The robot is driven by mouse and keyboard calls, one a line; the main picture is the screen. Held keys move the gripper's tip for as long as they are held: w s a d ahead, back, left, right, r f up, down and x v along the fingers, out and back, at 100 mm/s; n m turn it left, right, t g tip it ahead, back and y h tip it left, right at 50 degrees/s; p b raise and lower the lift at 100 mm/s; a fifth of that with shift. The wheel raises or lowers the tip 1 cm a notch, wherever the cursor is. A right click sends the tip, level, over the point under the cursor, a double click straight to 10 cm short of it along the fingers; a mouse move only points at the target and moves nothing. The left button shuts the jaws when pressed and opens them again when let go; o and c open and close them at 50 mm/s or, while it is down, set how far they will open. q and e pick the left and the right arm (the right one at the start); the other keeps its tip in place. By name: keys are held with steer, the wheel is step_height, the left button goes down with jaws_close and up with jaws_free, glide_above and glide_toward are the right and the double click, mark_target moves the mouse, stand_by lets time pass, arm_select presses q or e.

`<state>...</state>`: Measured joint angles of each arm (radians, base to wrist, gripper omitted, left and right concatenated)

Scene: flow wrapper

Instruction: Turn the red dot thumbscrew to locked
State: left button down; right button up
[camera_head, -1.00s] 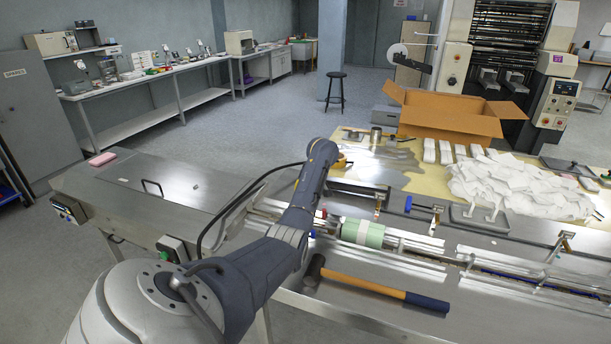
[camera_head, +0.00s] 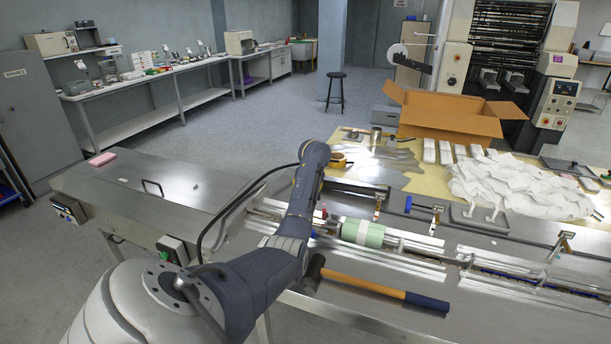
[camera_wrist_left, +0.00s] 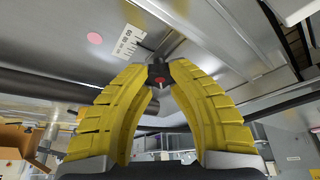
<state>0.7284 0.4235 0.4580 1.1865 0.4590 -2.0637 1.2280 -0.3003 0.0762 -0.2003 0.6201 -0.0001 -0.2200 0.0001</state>
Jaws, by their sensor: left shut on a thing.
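In the left wrist view, the yellow fingers of my left gripper (camera_wrist_left: 160,80) are closed around a small dark thumbscrew (camera_wrist_left: 157,71) with a red mark on its end. The fingertips touch it from both sides. In the head view my left arm covers the gripper and the thumbscrew. My right gripper is in neither view.
A hammer (camera_head: 370,289) lies on the machine's front ledge, right of my arm. A green roll (camera_head: 362,233) sits in the machine channel. Behind are a pile of white wrappers (camera_head: 520,185) and an open cardboard box (camera_head: 450,113).

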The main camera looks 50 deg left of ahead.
arm_select(q)
steer(key=m+t, duration=0.1)
steer(key=m, duration=0.2)
steer(key=m+t+h, duration=0.1)
steer(key=m, duration=0.2)
steer(key=shift+s+a, duration=0.1)
steer(key=shift+a, duration=0.05)
steer(key=m+h, duration=0.1)
steer(key=m, duration=0.2)
steer(key=m+t+h, duration=0.1)
steer(key=m, duration=0.2)
steer(key=shift+a+r+m+h, duration=0.1)
steer(key=shift+a+m+h, duration=0.1)
steer(key=shift+m+h, duration=0.15)
steer(key=m+h, duration=0.1)
steer(key=m, duration=0.2)
steer(key=m+h, duration=0.1)
steer(key=m, duration=0.2)
steer(key=shift+a+m+g+h, duration=0.1)
steer(key=shift+m+g+h, duration=0.15)
steer(key=shift+g, duration=0.05)
steer(key=m+h, duration=0.1)
steer(key=m, duration=0.2)
steer(key=shift+g, duration=0.3)
steer(key=shift+m+g+h, duration=0.3)
steer(key=shift+m, duration=1)
